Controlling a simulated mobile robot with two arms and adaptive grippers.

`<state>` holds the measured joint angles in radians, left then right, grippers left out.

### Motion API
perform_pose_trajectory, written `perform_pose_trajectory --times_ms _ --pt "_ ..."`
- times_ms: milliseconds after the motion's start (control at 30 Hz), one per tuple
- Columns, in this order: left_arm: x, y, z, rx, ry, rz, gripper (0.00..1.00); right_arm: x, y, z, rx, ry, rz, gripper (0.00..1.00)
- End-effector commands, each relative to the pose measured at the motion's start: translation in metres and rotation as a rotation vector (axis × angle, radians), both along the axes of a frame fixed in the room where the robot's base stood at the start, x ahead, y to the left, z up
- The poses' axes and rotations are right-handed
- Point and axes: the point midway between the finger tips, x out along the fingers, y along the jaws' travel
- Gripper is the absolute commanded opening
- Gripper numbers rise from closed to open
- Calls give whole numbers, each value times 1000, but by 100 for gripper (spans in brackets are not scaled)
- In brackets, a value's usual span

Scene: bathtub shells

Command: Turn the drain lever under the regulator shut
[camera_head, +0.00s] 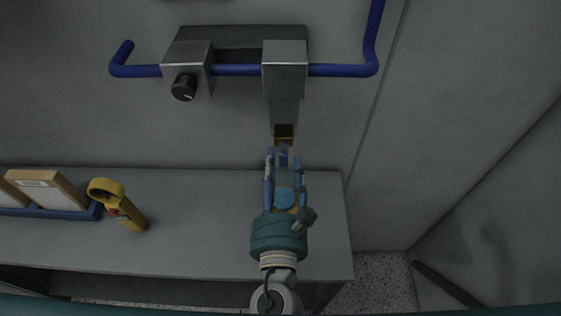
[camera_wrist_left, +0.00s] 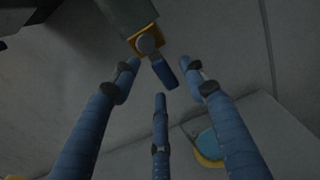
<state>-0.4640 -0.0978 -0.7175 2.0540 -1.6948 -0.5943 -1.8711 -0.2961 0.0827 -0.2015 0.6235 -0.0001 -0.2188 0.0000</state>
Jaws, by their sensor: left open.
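The regulator (camera_head: 285,68) is a grey metal block on the wall pipe, with a narrower body reaching down to a brass-coloured fitting (camera_head: 284,131). In the left wrist view the drain lever (camera_wrist_left: 164,73) is a short blue handle. It hangs aslant from a round grey pivot (camera_wrist_left: 147,43) on the brass fitting. My left gripper (camera_head: 283,158) is just below the fitting, pointing up at it. Its three blue fingers are spread, with the lever near and between their tips; I cannot tell if they touch. In the head view the fingers mostly hide the lever. My right gripper is not in view.
A blue pipe (camera_head: 340,70) runs along the wall through a second block with a black knob (camera_head: 184,87). On the grey bench (camera_head: 200,230) lie a yellow handheld device (camera_head: 118,204) and framed panels (camera_head: 45,190) in a blue rack. The bench between device and gripper is clear.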

Motion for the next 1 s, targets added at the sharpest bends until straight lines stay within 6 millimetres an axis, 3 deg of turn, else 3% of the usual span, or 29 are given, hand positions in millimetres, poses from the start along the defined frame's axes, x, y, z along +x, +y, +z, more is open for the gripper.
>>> perform_pose_trajectory --times_ms 100,300,533,1000 --pt "4 0 0 -1 0 -1 44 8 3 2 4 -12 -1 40" --pt "3 0 0 -1 1 -1 44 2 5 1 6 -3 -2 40" --pt "3 0 0 -1 1 0 0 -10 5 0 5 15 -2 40" --pt "3 -3 -2 -70 1 0 0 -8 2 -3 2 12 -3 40"
